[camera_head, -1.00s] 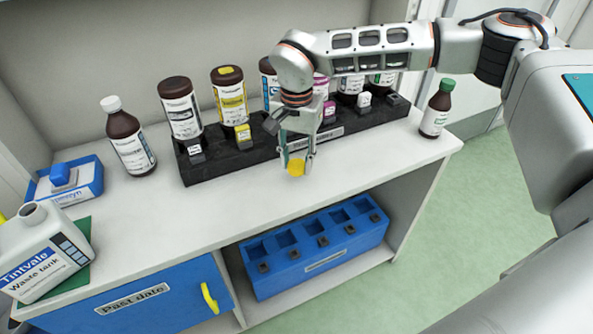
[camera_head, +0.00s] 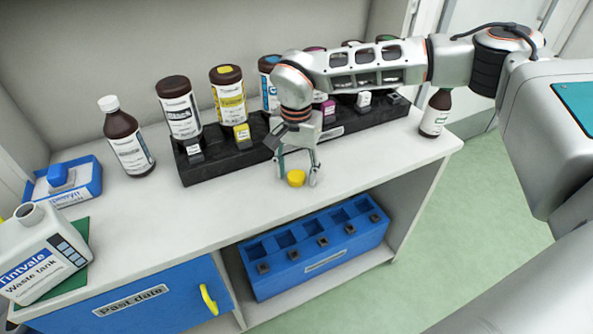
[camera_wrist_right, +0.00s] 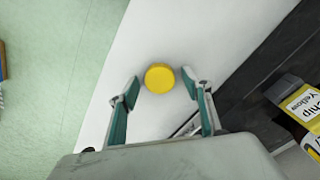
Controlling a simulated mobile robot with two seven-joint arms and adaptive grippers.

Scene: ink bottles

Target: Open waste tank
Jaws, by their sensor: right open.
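The white waste tank (camera_head: 38,255) stands on a green mat (camera_head: 76,262) at the left end of the counter, with its round neck (camera_head: 29,213) showing open and no cap on it. A yellow cap (camera_head: 296,178) lies on the counter below my right gripper (camera_head: 297,182). In the right wrist view the yellow cap (camera_wrist_right: 159,78) lies just beyond and between the parted fingertips (camera_wrist_right: 161,88). My right gripper is open, and neither finger appears to hold the cap. My left gripper is not in view.
A black rack (camera_head: 215,165) with several brown bottles stands behind the gripper. A white-capped bottle (camera_head: 127,142) and a blue tray (camera_head: 92,180) are at left; another brown bottle (camera_head: 435,115) is at right. A blue rack (camera_head: 318,255) sits on the lower shelf.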

